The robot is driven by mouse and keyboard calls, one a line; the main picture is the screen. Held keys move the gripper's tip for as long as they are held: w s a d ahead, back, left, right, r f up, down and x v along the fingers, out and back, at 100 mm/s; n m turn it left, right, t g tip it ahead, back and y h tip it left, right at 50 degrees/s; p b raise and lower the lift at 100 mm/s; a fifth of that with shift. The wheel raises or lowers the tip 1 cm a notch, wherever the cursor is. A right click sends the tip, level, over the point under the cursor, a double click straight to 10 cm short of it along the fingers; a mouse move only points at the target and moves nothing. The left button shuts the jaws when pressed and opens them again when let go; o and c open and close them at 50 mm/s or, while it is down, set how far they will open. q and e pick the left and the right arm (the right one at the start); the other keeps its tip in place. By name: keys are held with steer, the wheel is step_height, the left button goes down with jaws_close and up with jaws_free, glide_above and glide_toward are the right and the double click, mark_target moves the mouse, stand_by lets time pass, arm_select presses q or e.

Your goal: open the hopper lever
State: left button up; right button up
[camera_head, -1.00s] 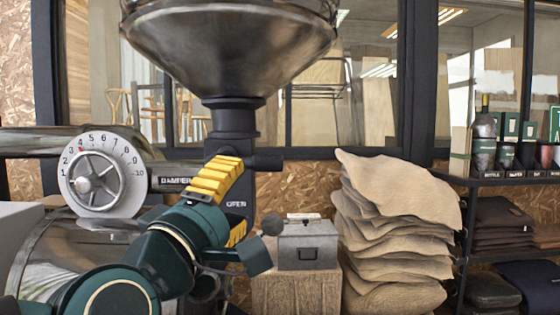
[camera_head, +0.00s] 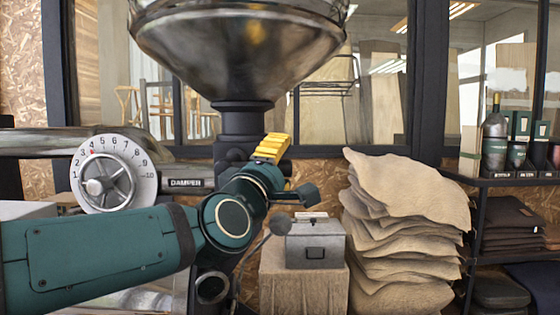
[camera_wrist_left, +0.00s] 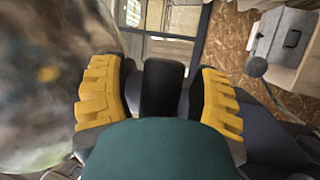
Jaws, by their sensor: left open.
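The steel hopper (camera_head: 240,50) hangs at the top of the head view above a dark neck (camera_head: 240,122). My left gripper (camera_head: 272,148) is in front of the neck's right side, its yellow fingers pointing up and away. It hides the lever in the head view. In the left wrist view, a dark bar (camera_wrist_left: 162,88), apparently the hopper lever, lies between the two yellow fingers of the open left gripper (camera_wrist_left: 160,70). Gaps show on both sides of it, so the fingers do not appear to grip it. My right gripper is not in view.
A dial marked DAMPER (camera_head: 113,175) is left of the neck. Stacked sacks (camera_head: 405,235) and a shelf (camera_head: 510,181) are to the right.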

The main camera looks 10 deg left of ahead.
arm_select(q)
steer(key=shift+w, duration=0.2)
steer(key=c, duration=0.9)
jaws_close()
steer(key=shift+w+d, duration=0.1)
